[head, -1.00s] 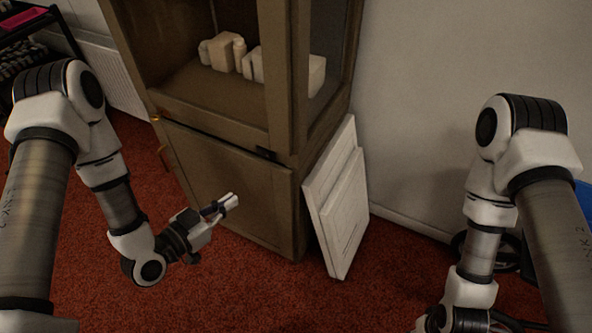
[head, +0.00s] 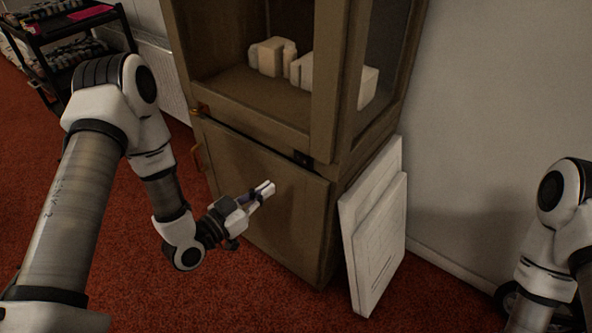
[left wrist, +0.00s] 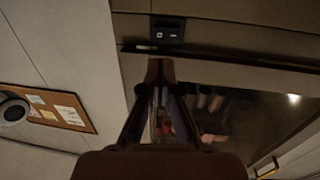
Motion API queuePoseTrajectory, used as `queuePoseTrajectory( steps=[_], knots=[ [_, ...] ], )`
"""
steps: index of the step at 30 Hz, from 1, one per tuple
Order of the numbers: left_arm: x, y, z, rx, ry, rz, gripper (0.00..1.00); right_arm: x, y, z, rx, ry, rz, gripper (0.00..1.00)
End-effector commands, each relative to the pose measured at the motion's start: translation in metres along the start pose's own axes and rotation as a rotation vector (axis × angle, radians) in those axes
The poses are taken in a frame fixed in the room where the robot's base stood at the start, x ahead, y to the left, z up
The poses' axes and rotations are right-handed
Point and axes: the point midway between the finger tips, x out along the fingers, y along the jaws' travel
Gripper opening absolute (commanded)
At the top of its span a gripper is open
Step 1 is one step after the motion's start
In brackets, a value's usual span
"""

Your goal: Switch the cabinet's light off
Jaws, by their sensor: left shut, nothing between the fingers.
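The brown cabinet (head: 255,190) stands against the wall, with a closed lower door and pale objects in its upper compartment. A small dark switch panel (head: 303,158) is on its front, between the upper and lower parts. In the left wrist view the switch panel (left wrist: 167,30) shows two small pale marks, just beyond my fingertips. My left gripper (head: 266,189) is shut and empty, in front of the lower door, below and left of the switch panel; it looks apart from it. I cannot tell whether the light is on. My right gripper is out of view.
White panels (head: 375,235) lean against the cabinet's right side. A dark shelf cart (head: 70,45) stands at the back left. Red carpet (head: 130,285) lies open in front. The left wrist view also shows a cork board (left wrist: 60,108).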

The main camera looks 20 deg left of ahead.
Motion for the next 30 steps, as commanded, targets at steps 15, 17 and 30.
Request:
queuePoseTrajectory(
  steps=[15, 17, 30],
  knots=[
    [0.097, 0.001, 0.0, 0.001, 0.002, 0.001, 0.0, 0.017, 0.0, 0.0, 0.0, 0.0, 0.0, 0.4],
    [0.101, 0.0, 0.0, 0.001, 0.001, 0.0, 0.0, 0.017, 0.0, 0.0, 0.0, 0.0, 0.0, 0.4],
    [0.107, 0.002, 0.0, -0.001, 0.0, -0.001, 0.0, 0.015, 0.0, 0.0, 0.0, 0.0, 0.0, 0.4]
  ],
)
